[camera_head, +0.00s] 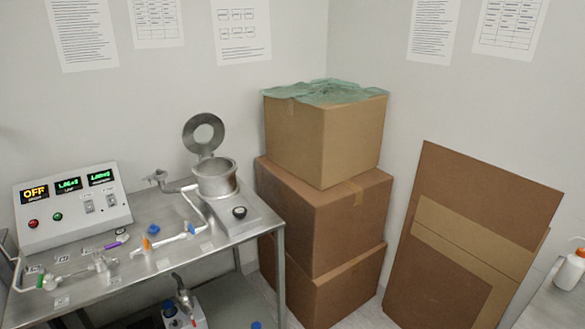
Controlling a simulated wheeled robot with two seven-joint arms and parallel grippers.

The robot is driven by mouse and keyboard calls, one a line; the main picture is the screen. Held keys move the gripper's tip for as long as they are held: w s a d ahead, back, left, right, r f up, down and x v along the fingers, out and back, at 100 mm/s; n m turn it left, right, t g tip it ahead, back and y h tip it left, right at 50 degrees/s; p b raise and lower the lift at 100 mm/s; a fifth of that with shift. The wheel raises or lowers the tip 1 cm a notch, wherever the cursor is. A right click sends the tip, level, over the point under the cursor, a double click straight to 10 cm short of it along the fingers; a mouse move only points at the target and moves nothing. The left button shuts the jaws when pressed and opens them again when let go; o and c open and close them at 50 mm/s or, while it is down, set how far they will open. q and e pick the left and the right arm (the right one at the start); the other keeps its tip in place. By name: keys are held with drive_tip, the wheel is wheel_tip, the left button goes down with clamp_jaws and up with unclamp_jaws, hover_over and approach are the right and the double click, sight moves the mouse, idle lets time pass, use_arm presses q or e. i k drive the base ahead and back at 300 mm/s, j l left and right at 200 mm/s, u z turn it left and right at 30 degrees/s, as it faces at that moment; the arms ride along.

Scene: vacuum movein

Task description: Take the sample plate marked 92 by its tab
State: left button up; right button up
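No sample plate with a readable 92 shows in the head view. Several small pale tags lie on the steel bench (235,238), one near its front left (62,301). Their markings are too small to read, and I cannot tell whether any is a sample plate. A metal chamber (216,180) stands on the bench with its round lid (203,134) raised. The inside of the chamber is mostly hidden by its wall. Neither of my grippers is in view.
A control box (72,205) with an OFF display stands at the bench's left. Pipes with an orange valve (153,229) cross the bench. Stacked cardboard boxes (325,215) fill the corner. Brown boards (470,240) lean at right, near a white bottle (571,270).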

sight(85, 251)
drive_tip(key=u, duration=1.35)
